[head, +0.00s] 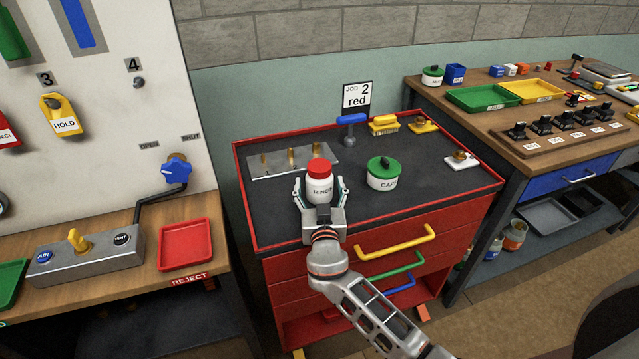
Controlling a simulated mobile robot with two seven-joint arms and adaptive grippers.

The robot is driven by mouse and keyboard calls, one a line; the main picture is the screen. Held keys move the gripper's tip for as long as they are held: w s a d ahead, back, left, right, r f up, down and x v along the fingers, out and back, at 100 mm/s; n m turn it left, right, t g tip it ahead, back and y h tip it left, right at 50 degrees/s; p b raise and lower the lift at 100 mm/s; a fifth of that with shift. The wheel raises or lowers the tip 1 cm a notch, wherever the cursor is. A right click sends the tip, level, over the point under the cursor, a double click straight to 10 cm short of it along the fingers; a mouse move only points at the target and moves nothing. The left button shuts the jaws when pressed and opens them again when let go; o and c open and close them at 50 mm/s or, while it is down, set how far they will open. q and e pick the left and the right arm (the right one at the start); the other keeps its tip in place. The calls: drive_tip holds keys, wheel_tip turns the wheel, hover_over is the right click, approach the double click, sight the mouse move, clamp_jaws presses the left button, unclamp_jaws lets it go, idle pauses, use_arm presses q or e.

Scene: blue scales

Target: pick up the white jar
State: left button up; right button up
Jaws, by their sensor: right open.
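A white jar with a red lid (320,186), its label partly readable as "RINGS", stands upright on the dark top of the red cabinet (262,232). My right gripper (320,194) is open, with one finger on each side of this jar; whether the fingers touch it cannot be told. The gripper's palm hides the jar's lower front. A second white jar with a green lid (383,179), labelled "CAPS", stands to the right on the same top. My left gripper is not in view.
A brass piece on a white base (461,160) sits at right. A raised red rim edges the top.

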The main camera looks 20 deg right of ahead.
drive_tip(key=c, duration=1.3)
drive_tip(key=shift+r, duration=0.15)
